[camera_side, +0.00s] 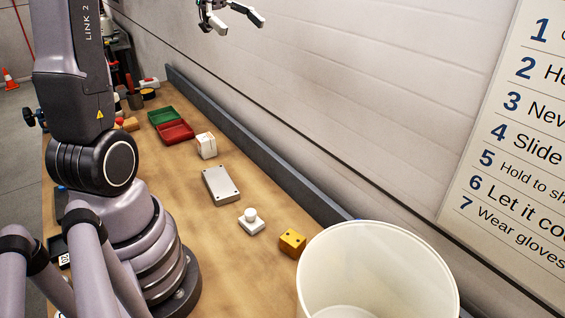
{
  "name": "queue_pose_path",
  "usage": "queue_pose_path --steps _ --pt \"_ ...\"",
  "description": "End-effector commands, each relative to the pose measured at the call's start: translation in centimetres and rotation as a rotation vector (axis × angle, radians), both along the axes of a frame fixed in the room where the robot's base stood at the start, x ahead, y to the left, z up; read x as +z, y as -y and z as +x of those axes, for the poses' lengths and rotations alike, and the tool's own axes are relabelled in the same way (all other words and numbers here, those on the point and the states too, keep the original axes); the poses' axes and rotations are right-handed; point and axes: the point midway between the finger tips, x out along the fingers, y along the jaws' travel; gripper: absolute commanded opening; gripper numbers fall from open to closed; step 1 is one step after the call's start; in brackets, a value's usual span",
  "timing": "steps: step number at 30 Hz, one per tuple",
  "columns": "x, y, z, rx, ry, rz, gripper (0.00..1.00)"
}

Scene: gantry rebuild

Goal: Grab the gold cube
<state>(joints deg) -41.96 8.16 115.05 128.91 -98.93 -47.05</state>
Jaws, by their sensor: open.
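The gold cube (292,243) sits on the wooden bench (185,215) with small dark marks on its top. It lies just left of a large white bucket, whose rim is close to it. My gripper (239,22) is high above the bench at the top of the view, far from the cube. Its fingers are spread and nothing shows between them.
The white bucket (330,265) stands at the front right. A white knobbed piece (250,221), a grey plate (221,185), a white box (206,146), a red tray (176,132) and a green tray (163,115) line the bench. A dark ledge (255,150) runs along the wall.

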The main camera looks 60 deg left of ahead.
Motion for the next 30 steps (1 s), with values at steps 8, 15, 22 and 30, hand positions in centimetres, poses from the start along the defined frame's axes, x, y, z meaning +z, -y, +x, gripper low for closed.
queue_pose_path --steps 8,15,22,30 --pt "-10.7 0.2 0.1 0.006 -0.002 -0.006 0.75" --pt "-19.7 0.3 0.1 0.007 -0.002 -0.006 0.75" --pt "-30.8 0.3 0.1 0.007 0.000 -0.005 0.75" --pt "-37.5 0.3 0.2 0.006 0.009 0.003 0.75"
